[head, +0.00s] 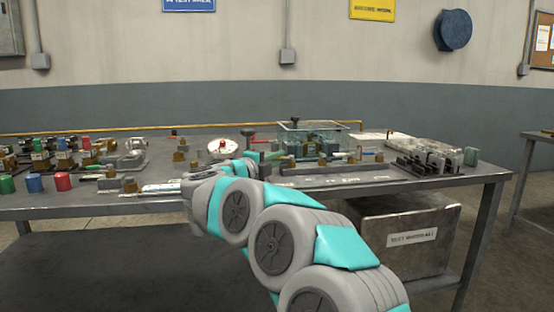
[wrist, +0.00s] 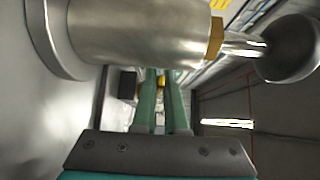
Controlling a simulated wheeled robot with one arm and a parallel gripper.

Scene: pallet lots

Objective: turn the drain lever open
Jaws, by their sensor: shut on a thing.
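In the wrist view, the two green fingers of my gripper (wrist: 160,108) point away from the camera and are shut with a narrow gap between them. A small yellow part (wrist: 162,81) shows at the fingertips. It seems to be the drain lever, but most of it is hidden and its angle cannot be told. In the head view, my gripper is at the workbench, largely hidden behind my arm, in front of the clear tank (head: 335,134). A large silver cylinder (wrist: 140,30) with a brass collar (wrist: 215,38) passes close over the fingers in the wrist view.
A round white gauge (head: 221,148) and a dark red-topped handle (head: 250,132) stand near my gripper. Several coloured valves and caps (head: 63,181) crowd the bench's left. Metal blocks (head: 430,157) stand at the right. A labelled box (head: 405,238) is under the bench (head: 440,183).

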